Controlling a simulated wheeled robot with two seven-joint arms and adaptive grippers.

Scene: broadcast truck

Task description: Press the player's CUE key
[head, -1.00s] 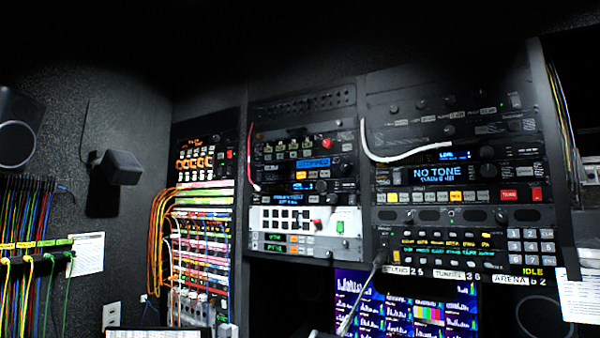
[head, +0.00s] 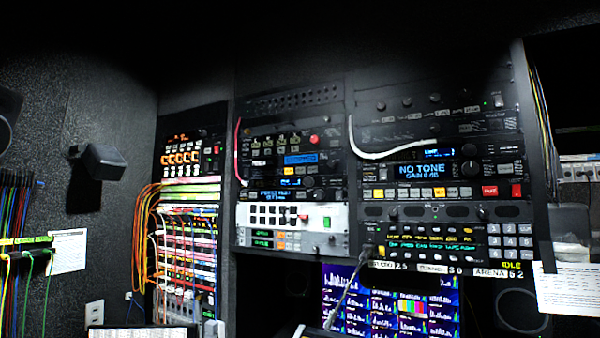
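The rack of broadcast units fills the middle and right of the head view. One unit in the middle column (head: 262,172) has a blue display (head: 301,159), small keys, a lit orange key (head: 287,171) and a dark knob (head: 333,167). Its labels are too small to read, so I cannot tell if it is the player or which key is CUE. A unit to its right has a "NO TONE" display (head: 424,171), a knob (head: 469,168) and lit yellow, orange and red keys. Neither of my grippers is in view.
A white cable (head: 380,154) loops over the right column's front. A gooseneck microphone (head: 345,288) rises before the monitor (head: 425,306). Orange cables (head: 143,225) hang at the left patch rows. A black speaker (head: 100,162) is on the left wall.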

